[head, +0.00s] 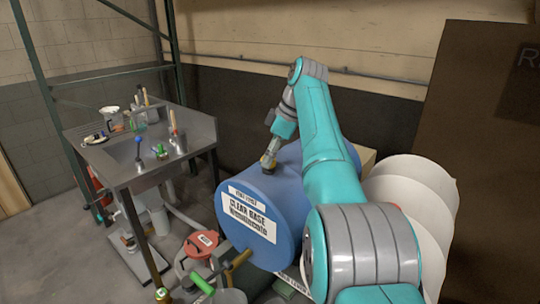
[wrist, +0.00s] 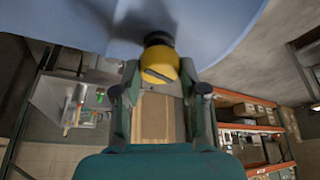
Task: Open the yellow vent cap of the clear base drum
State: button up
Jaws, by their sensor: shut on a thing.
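The clear base drum (head: 262,232) is a large blue drum lying on its side, with a white "CLEAR BASE" label on its end facing the head camera. In the wrist view its blue side (wrist: 225,28) fills the top. The yellow vent cap (wrist: 159,65) sits on a dark neck on the drum's upper side. My gripper (wrist: 159,76) is shut on the cap, one finger on each side of it. In the head view my gripper (head: 269,158) reaches down to the top of the drum, and the cap there is small and partly hidden by the fingers.
A metal sink bench (head: 120,165) with several small tools and containers stands at left. A red-lidded container (head: 202,244) stands in front of the drum. White rounded shapes (head: 415,205) are at right, beside my arm.

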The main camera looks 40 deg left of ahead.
jog(key=shift+f, duration=0.1)
dwell(0.6)
jog(key=o, duration=1.1)
jog(key=shift+o, duration=0.2)
jog(key=shift+v, duration=1.65)
jog(key=shift+w+d+f, duration=0.15)
jog(key=shift+w+d, duration=0.25)
jog(key=shift+d, duration=0.15)
jog(key=w+d, duration=0.4)
jog(key=d, duration=0.5)
jog(key=shift+w+d, duration=0.25)
jog(key=shift+w, duration=0.05)
